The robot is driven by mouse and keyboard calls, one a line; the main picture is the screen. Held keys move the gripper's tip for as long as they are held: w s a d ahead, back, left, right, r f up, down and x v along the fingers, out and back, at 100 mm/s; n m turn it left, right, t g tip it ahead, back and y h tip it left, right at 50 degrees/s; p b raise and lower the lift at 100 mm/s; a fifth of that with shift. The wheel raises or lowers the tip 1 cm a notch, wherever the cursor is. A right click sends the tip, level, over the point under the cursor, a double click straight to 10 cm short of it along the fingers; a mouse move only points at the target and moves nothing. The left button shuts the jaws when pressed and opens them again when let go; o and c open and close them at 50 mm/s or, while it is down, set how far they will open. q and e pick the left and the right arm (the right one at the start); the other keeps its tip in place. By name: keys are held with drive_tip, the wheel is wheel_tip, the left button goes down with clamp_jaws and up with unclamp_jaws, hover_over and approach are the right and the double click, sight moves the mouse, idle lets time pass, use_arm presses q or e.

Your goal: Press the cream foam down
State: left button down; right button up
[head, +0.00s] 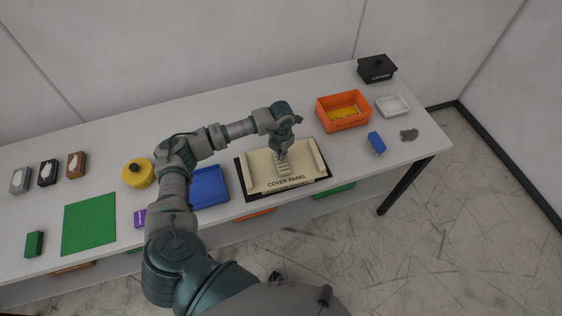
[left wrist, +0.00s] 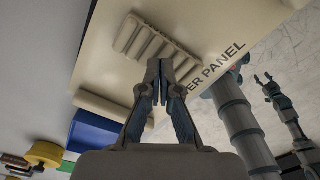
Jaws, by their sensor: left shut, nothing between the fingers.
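The cream foam (head: 262,172) is a block lettered as a cover panel, on a black base (head: 320,187) near the table's front edge. A ribbed patch lies at its middle, and the panel fills the top of the left wrist view (left wrist: 110,75). My left gripper (head: 281,156) is over the panel's middle, pointing down. In the left wrist view its fingers (left wrist: 158,75) are shut with nothing between them, in front of the ribbed patch. I cannot tell whether the fingertips touch the foam. My right gripper is not in the head view.
A blue tray (head: 209,188) and a yellow round container (head: 138,173) stand left of the panel. An orange bin (head: 344,111), a blue block (head: 376,142) and a white dish (head: 393,105) stand to its right. A green mat (head: 89,224) lies far left.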

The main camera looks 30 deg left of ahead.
use_arm(q)
drive_tip(key=shift+f+b, duration=0.55)
drive_tip(key=shift+f, duration=0.25)
idle(0.4)
drive_tip(key=shift+s+f, duration=0.1)
drive_tip(key=shift+f, duration=0.1)
idle(1.5)
drive_tip(key=shift+r, duration=0.1)
idle(2.2)
wheel_tip(320, 180, up, 7)
drive_tip(key=p, duration=0.4)
drive_tip(key=shift+r, duration=0.1)
wheel_tip(320, 180, up, 12)
drive_tip(key=shift+w, duration=0.2)
idle(0.4)
idle(0.3)
